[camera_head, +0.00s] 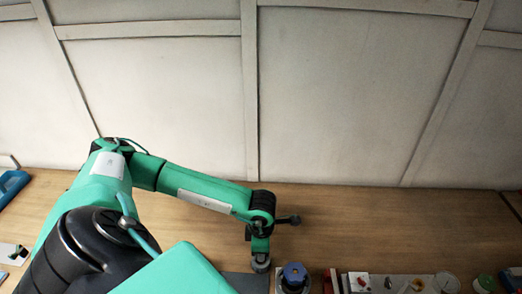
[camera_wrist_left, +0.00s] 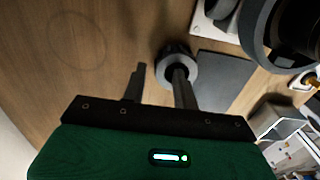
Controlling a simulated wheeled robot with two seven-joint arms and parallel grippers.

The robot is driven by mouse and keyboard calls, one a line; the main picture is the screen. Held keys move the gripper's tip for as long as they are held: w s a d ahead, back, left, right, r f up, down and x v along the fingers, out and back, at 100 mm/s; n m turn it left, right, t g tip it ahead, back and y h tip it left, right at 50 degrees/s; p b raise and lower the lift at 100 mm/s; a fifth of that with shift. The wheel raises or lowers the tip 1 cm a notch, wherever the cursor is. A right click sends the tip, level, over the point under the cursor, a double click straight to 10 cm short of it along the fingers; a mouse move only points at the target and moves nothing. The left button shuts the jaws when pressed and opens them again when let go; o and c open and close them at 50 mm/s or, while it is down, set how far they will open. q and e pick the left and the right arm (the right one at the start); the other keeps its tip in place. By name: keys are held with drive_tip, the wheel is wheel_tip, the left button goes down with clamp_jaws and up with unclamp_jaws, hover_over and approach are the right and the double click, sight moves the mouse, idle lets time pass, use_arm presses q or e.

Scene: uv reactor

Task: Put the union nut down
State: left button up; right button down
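The union nut (camera_wrist_left: 176,66) is a grey ring with a dark centre in the left wrist view. In the head view it shows as a pale grey ring (camera_head: 261,264) right below my left gripper (camera_head: 260,249). In the wrist view my left gripper (camera_wrist_left: 156,84) has its two fingers spread with a clear gap. The right-hand finger's tip overlaps the ring's dark hole; the other finger is clear of the ring. I cannot tell whether the finger touches the nut or whether the nut rests on the wooden table (camera_head: 340,225). My right gripper is not in view.
A dark grey mat (camera_wrist_left: 225,82) lies beside the nut. A blue-topped device (camera_head: 294,274) stands just right of it in the head view. A grey tray with small parts (camera_head: 395,283) is farther right. The table behind is clear up to the wall.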

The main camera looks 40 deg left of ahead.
use_arm(q)
drive_tip(key=shift+f, duration=1.1)
clamp_jaws()
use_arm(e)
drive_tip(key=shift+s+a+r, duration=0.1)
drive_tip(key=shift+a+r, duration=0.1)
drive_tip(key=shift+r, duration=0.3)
